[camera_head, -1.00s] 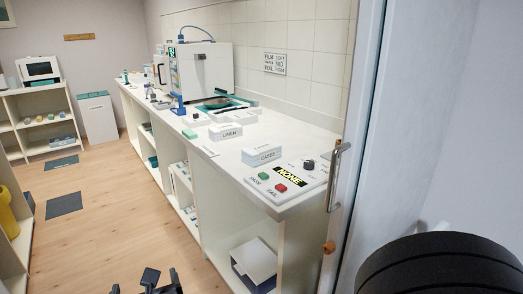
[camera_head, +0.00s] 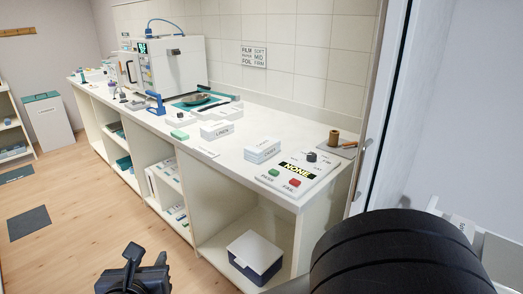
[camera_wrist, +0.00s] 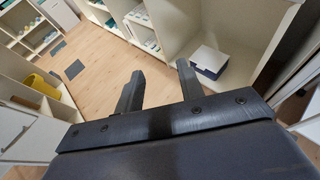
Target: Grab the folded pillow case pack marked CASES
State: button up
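The CASES pack (camera_head: 262,152) is a white folded stack with a dark-lettered label. It lies on the white counter (camera_head: 228,168) near its front right end, just left of the panel that reads NONE. My gripper (camera_wrist: 158,80) is open and empty in the wrist view, with its two dark fingers apart above the floor. In the head view my gripper (camera_head: 134,262) is at the bottom edge, in front of the counter and lower than its top, well away from the pack. The pack does not show in the wrist view.
The LINEN pack (camera_head: 217,130) lies left of the CASES pack, with a green block (camera_head: 180,135) beyond. The NONE panel (camera_head: 297,172) has a green and a red button. A white-lidded box (camera_head: 256,255) sits in the lower shelf. A door frame (camera_head: 378,120) stands right.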

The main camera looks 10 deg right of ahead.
aim_at(259, 151)
jog(key=i+j+z, duration=0.15)
jog(key=j+z, duration=0.15)
jog(key=i+j+z, duration=0.15)
jog(key=j+z, duration=0.15)
jog(key=i+j+z, duration=0.1)
jog(key=j+z, duration=0.2)
jog(key=j, duration=0.15)
jog(key=j+z, duration=0.3)
jog(key=i+j+z, duration=0.2)
jog(key=i, duration=0.15)
jog(key=i+j+z, duration=0.2)
jog(key=i+l, duration=0.1)
